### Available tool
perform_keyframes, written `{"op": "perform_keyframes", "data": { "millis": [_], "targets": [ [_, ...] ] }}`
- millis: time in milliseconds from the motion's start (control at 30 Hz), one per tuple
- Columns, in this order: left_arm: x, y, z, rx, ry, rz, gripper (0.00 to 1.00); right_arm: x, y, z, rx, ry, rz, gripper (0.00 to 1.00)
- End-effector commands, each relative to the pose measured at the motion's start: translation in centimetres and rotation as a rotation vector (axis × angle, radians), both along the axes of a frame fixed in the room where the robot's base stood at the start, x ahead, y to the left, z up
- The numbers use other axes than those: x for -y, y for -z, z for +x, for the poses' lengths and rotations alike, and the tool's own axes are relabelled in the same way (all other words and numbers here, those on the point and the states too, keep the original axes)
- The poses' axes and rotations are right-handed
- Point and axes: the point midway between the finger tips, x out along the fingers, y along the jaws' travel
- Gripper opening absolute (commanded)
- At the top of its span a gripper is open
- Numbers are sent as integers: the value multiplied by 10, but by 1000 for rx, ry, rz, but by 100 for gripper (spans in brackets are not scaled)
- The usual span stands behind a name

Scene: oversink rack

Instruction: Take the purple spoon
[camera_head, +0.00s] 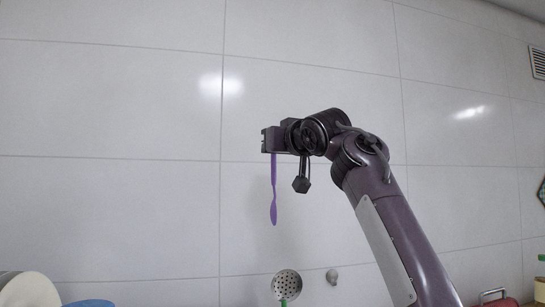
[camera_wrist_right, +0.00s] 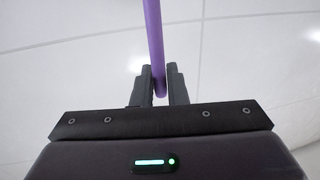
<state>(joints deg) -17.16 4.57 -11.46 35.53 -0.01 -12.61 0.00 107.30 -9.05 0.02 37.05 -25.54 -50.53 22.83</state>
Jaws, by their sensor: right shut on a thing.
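The purple spoon (camera_head: 274,195) hangs downward from my right gripper (camera_head: 265,140) in the head view, in front of the white tiled wall. In the right wrist view the purple handle (camera_wrist_right: 154,45) runs between the two dark fingers of my right gripper (camera_wrist_right: 159,82), which is shut on it. The spoon's lower end is free in the air. My left gripper is in neither view.
A perforated metal utensil (camera_head: 287,284) with a green part is below the spoon, near a small round wall knob (camera_head: 332,277). Pale plates (camera_head: 28,290) and a blue item (camera_head: 90,303) show at the lower left. A red item (camera_head: 499,301) is at the lower right.

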Motion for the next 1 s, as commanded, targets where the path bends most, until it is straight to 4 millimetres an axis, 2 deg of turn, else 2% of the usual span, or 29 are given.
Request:
{"op": "perform_keyframes", "data": {
  "millis": [367, 467, 1000],
  "targets": [
    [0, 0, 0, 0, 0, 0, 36, 0, -4, -3, 0, 1, 0, 0],
    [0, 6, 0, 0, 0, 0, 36, 1, -2, -6, 2, 0, 1, 0],
    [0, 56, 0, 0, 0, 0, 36, 13, 0, -59, 3, 0, 1, 0]
  ]
}}
